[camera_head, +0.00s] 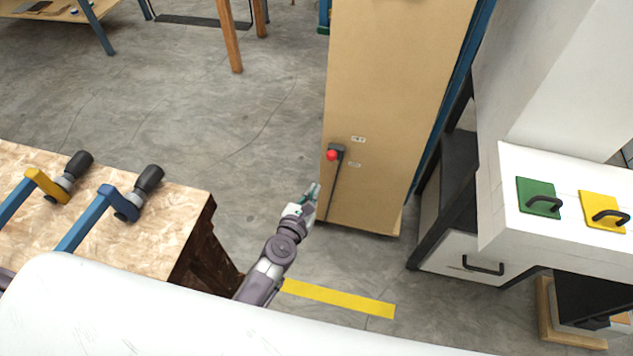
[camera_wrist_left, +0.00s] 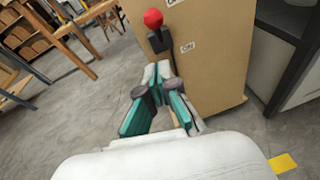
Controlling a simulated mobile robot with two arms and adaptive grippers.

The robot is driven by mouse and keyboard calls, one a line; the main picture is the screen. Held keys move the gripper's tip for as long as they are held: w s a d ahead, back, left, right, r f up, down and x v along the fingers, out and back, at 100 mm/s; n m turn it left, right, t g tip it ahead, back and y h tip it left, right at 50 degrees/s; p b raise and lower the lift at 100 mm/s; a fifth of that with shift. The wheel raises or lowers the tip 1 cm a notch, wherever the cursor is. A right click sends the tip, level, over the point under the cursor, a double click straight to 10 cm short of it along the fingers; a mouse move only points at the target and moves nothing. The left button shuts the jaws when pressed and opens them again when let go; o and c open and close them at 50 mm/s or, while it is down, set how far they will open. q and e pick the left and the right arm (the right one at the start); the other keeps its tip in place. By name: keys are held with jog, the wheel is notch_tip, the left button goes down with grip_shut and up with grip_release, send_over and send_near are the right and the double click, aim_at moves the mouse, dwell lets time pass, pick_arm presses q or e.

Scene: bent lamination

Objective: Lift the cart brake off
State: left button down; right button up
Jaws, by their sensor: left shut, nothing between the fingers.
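The cart brake is a dark lever with a red knob (camera_head: 331,155) on the near left side of a tall tan cart (camera_head: 375,110). Two small labels sit beside the lever, above and below. The red knob (camera_wrist_left: 153,18) also shows at the top of the left wrist view, with the dark lever under it. My left gripper (camera_head: 314,190) is shut and empty, in front of the cart's lower left edge, below the knob in the picture. In the left wrist view its fingertips (camera_wrist_left: 160,70) point toward the lever; I cannot tell whether they touch it. My right gripper is not in view.
A chipboard workbench (camera_head: 170,215) with blue and yellow clamps stands at the left. A white cabinet (camera_head: 560,240) with green and yellow handled plates is at the right. A yellow floor strip (camera_head: 340,299) lies in front of the cart. Bare concrete floor is left of the cart.

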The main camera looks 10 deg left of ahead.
pick_arm(q)
jog(key=shift+s, duration=2.6)
jog(key=s+a+f+m+g+p, duration=0.1)
jog(key=s+f+m+g, duration=0.3)
jog(key=s+f+m, duration=0.55)
jog(key=s+a+f+m+g+p, duration=0.25)
jog(key=s+f+m, duration=0.45)
jog(key=f+m, duration=0.4)
jog(key=s+a+f+m+g, duration=0.2)
jog(key=s+f+m, duration=0.1)
jog(key=s+m, duration=0.2)
jog(key=s+a+f+m+g+y, duration=0.1)
jog(key=s+a+f+m+g, duration=0.2)
jog(key=s, duration=0.7)
jog(key=s+a+f+m+g+y, duration=0.1)
jog(key=s+a+f+m+g, duration=0.1)
jog(key=s+m, duration=0.5)
notch_tip(320, 180, down, 2)
jog(key=shift+s+a+f+p, duration=0.1)
jog(key=shift+s+a+p, duration=0.15)
jog(key=shift+a, duration=0.5)
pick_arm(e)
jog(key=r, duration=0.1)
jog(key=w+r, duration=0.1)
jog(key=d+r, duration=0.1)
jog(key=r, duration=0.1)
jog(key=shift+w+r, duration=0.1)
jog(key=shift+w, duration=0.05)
